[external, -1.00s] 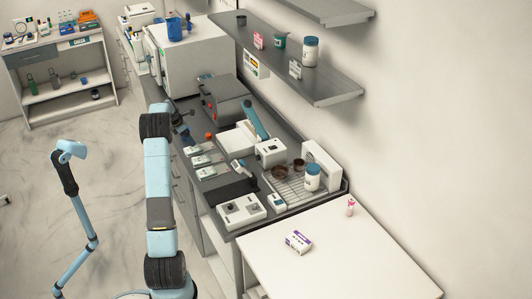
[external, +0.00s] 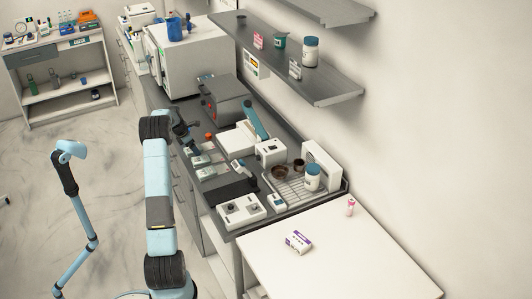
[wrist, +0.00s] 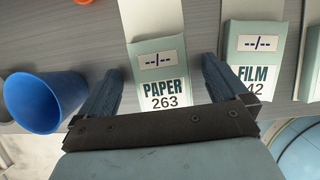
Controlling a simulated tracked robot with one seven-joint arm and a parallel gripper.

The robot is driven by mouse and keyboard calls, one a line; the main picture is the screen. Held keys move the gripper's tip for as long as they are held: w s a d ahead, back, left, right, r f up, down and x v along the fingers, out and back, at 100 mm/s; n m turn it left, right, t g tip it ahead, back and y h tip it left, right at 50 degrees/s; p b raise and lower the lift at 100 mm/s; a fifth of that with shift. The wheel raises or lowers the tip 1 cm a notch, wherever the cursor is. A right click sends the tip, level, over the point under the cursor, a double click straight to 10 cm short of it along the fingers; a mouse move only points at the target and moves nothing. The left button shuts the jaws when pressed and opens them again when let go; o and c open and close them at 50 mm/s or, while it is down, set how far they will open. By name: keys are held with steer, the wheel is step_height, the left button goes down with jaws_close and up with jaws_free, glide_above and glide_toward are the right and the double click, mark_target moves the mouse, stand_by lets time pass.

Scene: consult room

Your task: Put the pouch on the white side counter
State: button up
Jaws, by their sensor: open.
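A pale green and white pouch labelled PAPER 263 (wrist: 160,75) lies on the grey counter in the wrist view. My gripper (wrist: 161,66) is open, with one finger on each side of this pouch; I cannot tell whether the fingers touch it. A similar pouch labelled FILM (wrist: 252,60) lies just right of the right finger. In the external view my gripper (external: 188,139) is over the near edge of the grey counter, by the row of pouches (external: 206,173), and partly hides them. The white side counter (external: 330,265) is in the foreground at lower right.
A dark pad (external: 231,191), a white device (external: 241,210) and a wire rack (external: 290,190) fill the near counter. On the side counter, a purple-white box (external: 298,242) and small pink bottle (external: 350,207) leave much free room.

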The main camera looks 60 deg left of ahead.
steer(key=shift+c, duration=0.4)
steer(key=c, duration=1.1)
steer(key=shift+r, duration=0.2)
step_height(320, 180, up, 2)
steer(key=shift+r, duration=0.2)
steer(key=s+d+r, duration=0.8)
steer(key=d+r, duration=0.2)
steer(key=d, duration=0.1)
steer(key=shift+d, duration=0.25)
